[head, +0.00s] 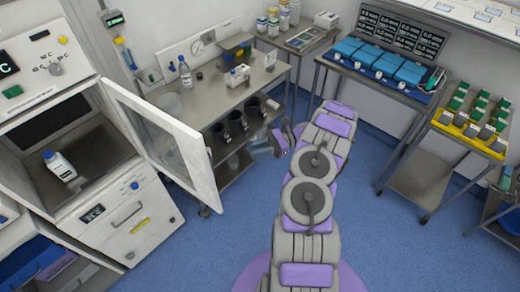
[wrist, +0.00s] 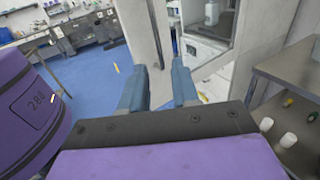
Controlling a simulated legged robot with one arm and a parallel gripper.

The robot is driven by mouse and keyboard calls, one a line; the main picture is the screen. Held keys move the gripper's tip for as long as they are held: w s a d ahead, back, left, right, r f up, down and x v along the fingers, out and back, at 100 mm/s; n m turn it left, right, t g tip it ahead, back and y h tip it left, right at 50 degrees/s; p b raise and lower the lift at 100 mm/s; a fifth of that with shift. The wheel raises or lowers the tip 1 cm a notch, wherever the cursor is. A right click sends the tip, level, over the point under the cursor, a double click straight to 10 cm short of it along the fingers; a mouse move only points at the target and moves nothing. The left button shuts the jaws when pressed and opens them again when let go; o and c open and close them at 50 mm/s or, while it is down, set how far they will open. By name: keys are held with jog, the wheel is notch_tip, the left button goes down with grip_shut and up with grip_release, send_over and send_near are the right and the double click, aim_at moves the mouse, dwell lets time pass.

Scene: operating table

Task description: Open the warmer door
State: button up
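The warmer (head: 75,140) is a white cabinet at the left of the head view, with a dark open chamber. Its white-framed glass door (head: 168,143) stands swung wide open, towards the steel bench. A white bottle (head: 60,166) stands inside the chamber; it also shows in the wrist view (wrist: 211,13). My gripper (head: 268,146) is to the right of the door in the head view, apart from it. In the wrist view, the blue fingers of my gripper (wrist: 160,88) are spread with nothing held between them. The door's pale edge (wrist: 140,30) shows beyond them.
A steel bench (head: 225,105) with bottles and dark cups stands behind the door. A table with blue packs (head: 385,62) and a cart with a yellow tray (head: 467,130) are at the right. Blue floor (head: 400,250) is clear at the lower right.

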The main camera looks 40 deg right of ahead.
jog(key=shift+s+d, duration=0.25)
jog(key=shift+d, duration=0.3)
dwell(0.4)
